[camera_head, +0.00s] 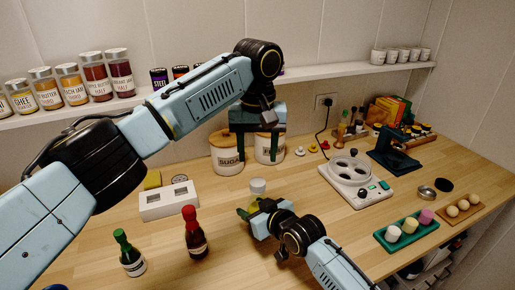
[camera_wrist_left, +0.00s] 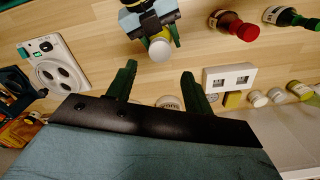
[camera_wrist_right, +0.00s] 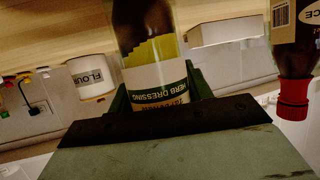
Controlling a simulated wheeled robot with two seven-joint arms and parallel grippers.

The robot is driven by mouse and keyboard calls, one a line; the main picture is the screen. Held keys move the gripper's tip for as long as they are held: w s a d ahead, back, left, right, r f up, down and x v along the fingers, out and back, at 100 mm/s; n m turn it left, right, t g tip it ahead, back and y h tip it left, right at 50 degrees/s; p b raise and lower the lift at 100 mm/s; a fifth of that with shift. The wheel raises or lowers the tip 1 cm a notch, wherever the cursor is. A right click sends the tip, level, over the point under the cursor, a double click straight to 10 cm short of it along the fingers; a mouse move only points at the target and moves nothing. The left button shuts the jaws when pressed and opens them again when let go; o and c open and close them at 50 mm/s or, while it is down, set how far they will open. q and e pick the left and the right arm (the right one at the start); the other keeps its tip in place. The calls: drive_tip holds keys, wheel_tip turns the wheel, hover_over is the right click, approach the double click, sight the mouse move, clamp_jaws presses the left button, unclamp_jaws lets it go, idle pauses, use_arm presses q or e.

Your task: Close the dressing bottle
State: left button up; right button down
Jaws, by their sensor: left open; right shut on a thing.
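The dressing bottle is a clear bottle with dark and yellow-green contents and a "HERB DRESSING" label (camera_wrist_right: 160,85). In the head view a pale round cap (camera_head: 258,186) shows just above where it is held; the left wrist view shows this pale top (camera_wrist_left: 160,48) too. I cannot tell whether the cap is fully seated. My right gripper (camera_head: 251,208) is shut on the bottle, with its fingers on both sides of the label in the right wrist view (camera_wrist_right: 160,88). My left gripper (camera_head: 257,150) is open and empty, pointing down above and behind the bottle, in front of the canisters.
A red-capped bottle (camera_head: 196,235) and a green-capped bottle (camera_head: 129,253) stand at the front left. A white block with two windows (camera_head: 168,201) lies behind them. The sugar canister (camera_head: 227,155) stands at the wall.

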sight(257, 181)
use_arm(q)
wheel_tip(257, 181, down, 8)
drive_tip(key=shift+r, duration=0.1)
idle(0.4)
drive_tip(key=c, duration=1)
drive_tip(key=m, duration=1.1)
drive_tip(key=o, duration=1.1)
drive_tip(key=shift+c, duration=0.2)
